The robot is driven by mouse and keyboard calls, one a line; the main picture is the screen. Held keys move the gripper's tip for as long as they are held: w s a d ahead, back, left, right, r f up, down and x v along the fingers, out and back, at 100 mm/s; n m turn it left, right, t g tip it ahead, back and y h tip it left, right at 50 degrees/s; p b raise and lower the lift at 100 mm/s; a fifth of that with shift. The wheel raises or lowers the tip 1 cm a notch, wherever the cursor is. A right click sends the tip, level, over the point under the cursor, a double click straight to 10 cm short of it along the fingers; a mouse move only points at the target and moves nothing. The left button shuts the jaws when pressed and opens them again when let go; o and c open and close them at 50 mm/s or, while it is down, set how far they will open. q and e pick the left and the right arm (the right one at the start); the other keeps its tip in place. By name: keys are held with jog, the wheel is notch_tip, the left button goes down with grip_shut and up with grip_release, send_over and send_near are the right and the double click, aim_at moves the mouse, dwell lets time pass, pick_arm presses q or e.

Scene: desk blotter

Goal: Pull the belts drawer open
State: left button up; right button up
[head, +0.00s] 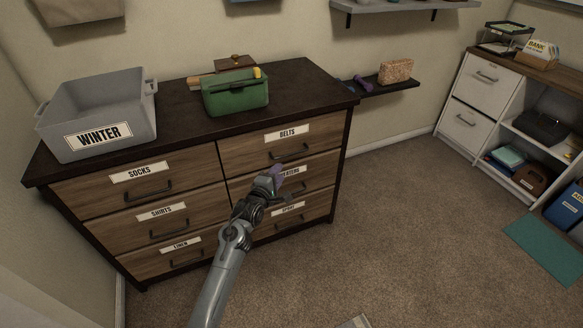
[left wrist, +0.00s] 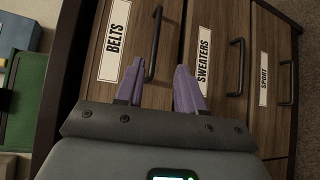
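The belts drawer (head: 248,150) is the top right drawer of a dark-topped wooden dresser, and it looks closed flush with its neighbours. Its white BELTS label (head: 288,133) sits above a dark bar handle (head: 290,152). In the left wrist view the same handle (left wrist: 154,45) lies ahead, between the lines of the two purple fingers. My left gripper (head: 279,172) is in front of the right column, just below the belts handle in the head view. Its fingers (left wrist: 158,82) are spread with nothing between them, and they look apart from the handle. My right gripper is in neither view.
The sweaters drawer, with its own handle (left wrist: 236,67), is directly below, and the sport drawer (left wrist: 271,75) is under that. A grey WINTER bin (head: 98,115) and a green box (head: 236,93) stand on the dresser top.

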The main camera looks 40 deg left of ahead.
pick_arm(q)
jog(key=b+x, duration=0.5)
jog(key=x, duration=0.6)
jog(key=shift+w+r+b, duration=0.3)
jog(key=shift+b, duration=0.1)
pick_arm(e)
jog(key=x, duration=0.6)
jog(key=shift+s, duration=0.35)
pick_arm(q)
jog(key=shift+a, duration=0.15)
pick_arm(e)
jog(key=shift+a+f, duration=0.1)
pick_arm(q)
grip_shut()
